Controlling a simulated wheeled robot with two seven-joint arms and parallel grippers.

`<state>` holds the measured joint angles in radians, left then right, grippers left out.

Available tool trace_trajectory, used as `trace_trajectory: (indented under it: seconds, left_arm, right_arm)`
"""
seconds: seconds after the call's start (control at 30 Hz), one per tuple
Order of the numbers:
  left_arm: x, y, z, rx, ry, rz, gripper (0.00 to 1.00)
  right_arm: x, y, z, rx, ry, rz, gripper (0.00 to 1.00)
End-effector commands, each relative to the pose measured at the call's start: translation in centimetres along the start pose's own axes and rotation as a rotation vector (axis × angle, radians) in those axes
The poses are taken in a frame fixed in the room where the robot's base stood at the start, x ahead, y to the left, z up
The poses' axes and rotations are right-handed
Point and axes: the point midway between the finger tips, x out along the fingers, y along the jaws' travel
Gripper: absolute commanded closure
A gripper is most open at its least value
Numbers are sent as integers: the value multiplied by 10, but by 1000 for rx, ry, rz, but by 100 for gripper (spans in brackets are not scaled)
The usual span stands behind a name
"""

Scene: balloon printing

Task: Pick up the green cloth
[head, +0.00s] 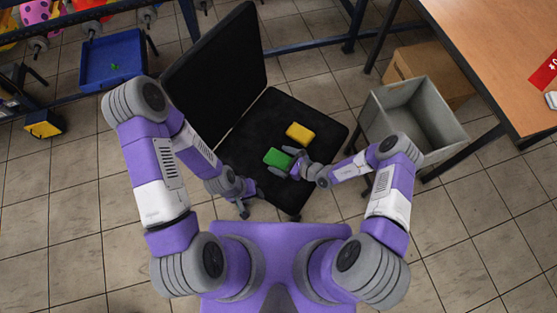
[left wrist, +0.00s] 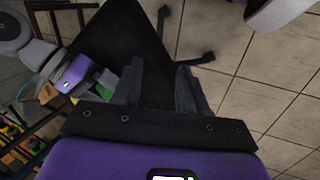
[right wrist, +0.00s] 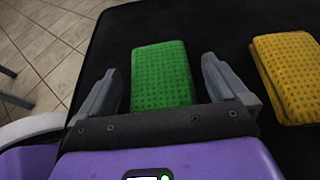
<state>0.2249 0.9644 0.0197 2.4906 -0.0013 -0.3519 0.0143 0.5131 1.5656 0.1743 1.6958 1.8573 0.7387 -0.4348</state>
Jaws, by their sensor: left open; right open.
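The green cloth (head: 277,158) is a folded rectangular pad lying flat on the black chair seat. It also shows in the right wrist view (right wrist: 161,78), where it lies between the two fingers of my right gripper (right wrist: 162,76). My right gripper (head: 286,164) is open, with a gap visible beside the cloth on both sides. The near end of the cloth is hidden behind the gripper body. My left gripper (head: 247,206) is open and empty near the front left edge of the seat. Its fingers show apart in the left wrist view (left wrist: 160,85).
A yellow cloth (head: 300,132) lies on the seat (head: 325,160) just beyond the green one. The black backrest (head: 215,70) stands at the left. A grey bin (head: 450,132), a cardboard box (head: 425,75) and a wooden table (head: 500,45) are at the right. A blue tray (head: 112,65) is far left.

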Motion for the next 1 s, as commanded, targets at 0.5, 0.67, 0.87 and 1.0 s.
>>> trace_trajectory:
  seconds: [0.5, 0.67, 0.87, 1.0]
  left_arm:
    - [0, 0, 0, 0, 0, 0, 57]
    - [-2, 1, 0, 0, 0, 0, 57]
    - [-19, 7, 1, 0, 0, 0, 57]
    - [-32, 12, 1, 0, 0, 0, 57]
  right_arm:
    - [-1, 0, 0, -1, 0, 0, 51]
    - [-2, 0, 3, -1, 0, 0, 51]
    - [-14, -1, 33, -2, -1, 0, 51]
    - [-26, -1, 61, -2, -1, 0, 51]
